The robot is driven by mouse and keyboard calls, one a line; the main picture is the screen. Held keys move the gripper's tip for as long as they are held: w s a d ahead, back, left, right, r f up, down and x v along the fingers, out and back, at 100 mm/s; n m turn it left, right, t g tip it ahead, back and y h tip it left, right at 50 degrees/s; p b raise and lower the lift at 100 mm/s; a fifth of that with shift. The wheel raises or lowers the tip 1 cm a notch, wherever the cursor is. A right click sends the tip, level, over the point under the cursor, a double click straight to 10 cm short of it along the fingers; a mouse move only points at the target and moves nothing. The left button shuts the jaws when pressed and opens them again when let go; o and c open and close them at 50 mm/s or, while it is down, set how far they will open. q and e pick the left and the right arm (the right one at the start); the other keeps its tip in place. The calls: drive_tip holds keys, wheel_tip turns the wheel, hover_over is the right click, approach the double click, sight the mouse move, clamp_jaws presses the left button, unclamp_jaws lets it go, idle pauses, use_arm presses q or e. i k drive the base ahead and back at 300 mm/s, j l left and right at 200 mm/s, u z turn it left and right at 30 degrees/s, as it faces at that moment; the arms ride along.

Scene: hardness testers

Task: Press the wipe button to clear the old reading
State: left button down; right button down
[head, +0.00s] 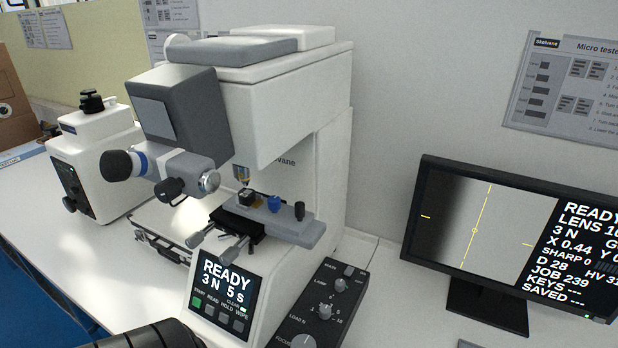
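The white micro hardness tester (290,110) stands on the bench at the centre. On its lower front is a dark control panel (226,287) reading "READY 3 N 5 s". A row of small buttons runs below the text, under labels START, READ, HOLD and WIPE. The start button (196,302) is green; the wipe button (240,325) is grey, at the right end of the row. A small green light (243,309) is lit by the word CLEAR. The monitor (500,240) shows READY, D 28, HV 31 (cut off) and JOB 239.
A knob box (322,308) lies right of the panel. The stage with its micrometer knobs (232,248) juts out above the panel. A second white instrument (95,160) stands at left, with an open case (160,245) between. A dark ridged part, likely mine, shows at the bottom left.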

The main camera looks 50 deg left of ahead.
sight(238, 326)
drive_tip(key=u, duration=2.2)
